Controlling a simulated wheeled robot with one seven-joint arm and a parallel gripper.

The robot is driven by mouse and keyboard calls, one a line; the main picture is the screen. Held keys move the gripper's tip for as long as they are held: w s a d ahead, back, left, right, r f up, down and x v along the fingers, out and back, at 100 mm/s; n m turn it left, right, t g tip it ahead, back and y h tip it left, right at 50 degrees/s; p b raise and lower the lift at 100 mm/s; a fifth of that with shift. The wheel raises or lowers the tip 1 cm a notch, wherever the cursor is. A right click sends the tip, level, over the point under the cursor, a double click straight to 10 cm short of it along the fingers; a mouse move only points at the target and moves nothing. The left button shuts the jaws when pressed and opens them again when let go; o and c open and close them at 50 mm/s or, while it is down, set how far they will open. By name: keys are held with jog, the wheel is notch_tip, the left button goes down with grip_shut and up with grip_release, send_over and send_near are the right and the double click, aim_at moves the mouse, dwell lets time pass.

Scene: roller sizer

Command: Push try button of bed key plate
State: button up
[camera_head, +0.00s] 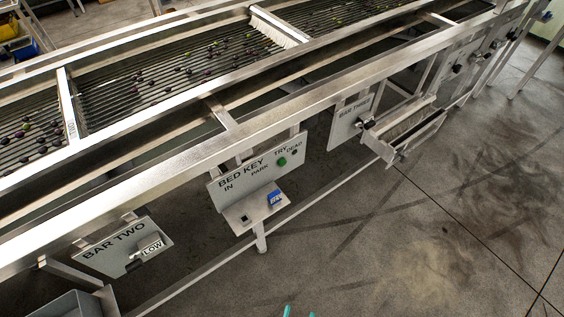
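The bed key plate (240,185) is a grey panel marked BED KEY, IN, PARK, TRY and DEAD, hanging below the front rail. A round green button (282,161) sits on it under the word TRY. A small dark spot (294,152) lies near DEAD. A small shelf (256,212) juts from the plate's lower edge, with a blue block (275,199) and a small dark square on it. The rest of my gripper is out of frame.
The BAR TWO plate (108,249) with a LOW tag hangs at left; the BAR THREE plate (345,128) and a tray (420,130) jut out at right. A low rail runs below. Dark fruit lies on the roller bed (170,80). The floor at right is clear.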

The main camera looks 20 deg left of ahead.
grip_shut()
dwell(0.3)
dwell(1.2)
